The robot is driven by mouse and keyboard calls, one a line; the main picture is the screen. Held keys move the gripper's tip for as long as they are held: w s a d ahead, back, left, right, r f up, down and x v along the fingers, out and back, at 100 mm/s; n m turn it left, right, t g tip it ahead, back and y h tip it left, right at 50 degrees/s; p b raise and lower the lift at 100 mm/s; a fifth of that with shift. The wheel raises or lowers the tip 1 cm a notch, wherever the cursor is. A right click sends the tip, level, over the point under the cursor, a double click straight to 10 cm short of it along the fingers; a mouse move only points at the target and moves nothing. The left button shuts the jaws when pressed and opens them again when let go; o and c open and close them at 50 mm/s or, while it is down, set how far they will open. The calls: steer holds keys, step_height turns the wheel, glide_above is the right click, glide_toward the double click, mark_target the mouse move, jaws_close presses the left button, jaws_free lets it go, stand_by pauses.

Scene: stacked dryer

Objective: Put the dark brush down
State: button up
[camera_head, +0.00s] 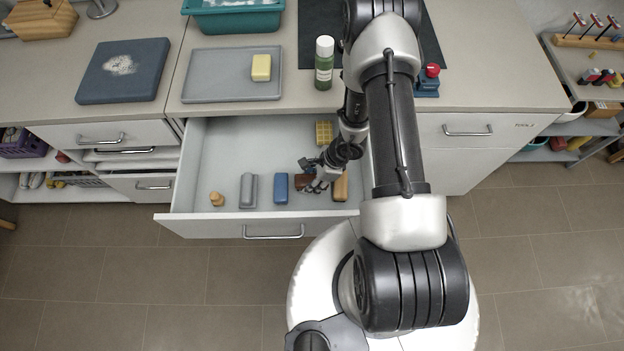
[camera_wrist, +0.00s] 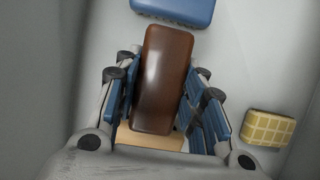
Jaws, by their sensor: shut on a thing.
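The dark brush (camera_wrist: 165,75) is a dark brown, rounded block between the blue-padded fingers of my gripper (camera_wrist: 165,110) in the wrist view. My gripper is shut on it, and the brush tilts slightly in the picture. In the head view my gripper (camera_head: 316,177) reaches down into the open drawer (camera_head: 190,213), and part of the dark brush (camera_head: 304,182) shows beside the fingers. The brush is low, between a blue block (camera_head: 281,188) and a tan block (camera_head: 341,186). I cannot tell whether it touches the drawer floor.
A grey block (camera_head: 248,190) and a small wooden piece (camera_head: 216,199) lie further left in the drawer. A yellow checked block (camera_head: 323,132) lies towards its back. The drawer's back left floor is clear. The counter above holds a grey tray (camera_head: 215,80) and a green bottle (camera_head: 324,65).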

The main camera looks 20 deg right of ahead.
steer(key=o, duration=1.1)
steer(key=shift+r, duration=0.15)
